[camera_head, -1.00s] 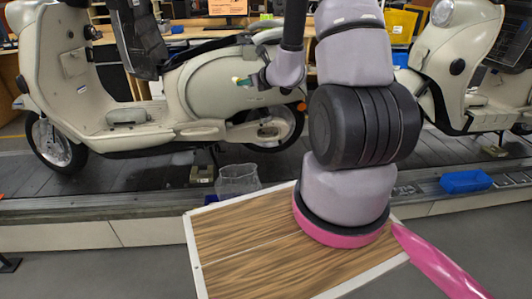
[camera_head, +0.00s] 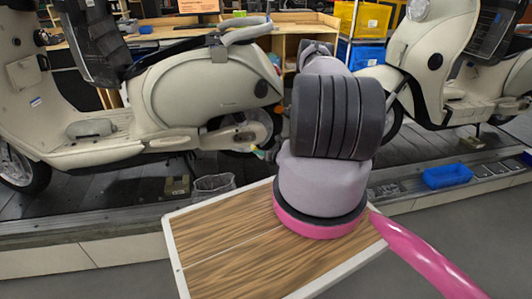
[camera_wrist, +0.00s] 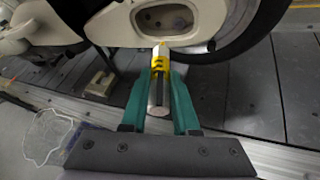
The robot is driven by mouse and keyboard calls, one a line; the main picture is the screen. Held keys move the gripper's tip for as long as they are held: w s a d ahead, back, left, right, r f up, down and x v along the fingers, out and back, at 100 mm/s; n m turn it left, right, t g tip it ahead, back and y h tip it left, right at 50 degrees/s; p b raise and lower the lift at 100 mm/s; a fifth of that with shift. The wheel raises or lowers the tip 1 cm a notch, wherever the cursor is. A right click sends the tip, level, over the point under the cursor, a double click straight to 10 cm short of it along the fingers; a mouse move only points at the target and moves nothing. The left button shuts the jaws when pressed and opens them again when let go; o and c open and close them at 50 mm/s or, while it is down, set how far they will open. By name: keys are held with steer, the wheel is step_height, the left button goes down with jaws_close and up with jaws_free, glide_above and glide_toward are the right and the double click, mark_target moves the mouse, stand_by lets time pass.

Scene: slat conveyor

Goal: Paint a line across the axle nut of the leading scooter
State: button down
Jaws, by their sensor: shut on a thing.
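A cream scooter (camera_head: 205,92) stands on the slat conveyor at the left, facing left. Its rear wheel (camera_head: 262,124) and swingarm show low on its right side. My gripper (camera_wrist: 160,82) has teal fingers shut on a marker (camera_wrist: 158,92) with a yellow band and a pale barrel. The marker points away from me at the slotted swingarm cover (camera_wrist: 165,18), near the wheel's lower edge; I cannot tell whether it touches. In the head view my arm hides most of the gripper; only a bit of fingertip shows (camera_head: 258,152). I cannot make out the axle nut clearly.
A second cream scooter (camera_head: 440,70) stands at the right. A wire basket (camera_head: 212,187) sits by the conveyor's near edge, and a small block (camera_head: 177,187) beside it. A blue bin (camera_head: 447,176) lies on the near rail. Workbenches stand behind.

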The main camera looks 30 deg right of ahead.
steer(key=shift+s+d+f, duration=0.1)
steer(key=shift+d+f, duration=0.3)
steer(key=shift+f, duration=0.35)
steer(key=w+d, duration=0.2)
steer(key=w, duration=0.5)
steer(key=shift+d, duration=0.15)
stand_by(0.8)
steer(key=shift+w+a, duration=0.2)
steer(key=shift+a, duration=0.6)
stand_by(3.1)
steer(key=shift+s+a, duration=0.3)
steer(key=shift+s, duration=0.65)
steer(key=shift+s+a, duration=0.25)
steer(key=shift+s, duration=0.75)
steer(key=shift+s+a, duration=0.3)
steer(key=shift+s, duration=0.65)
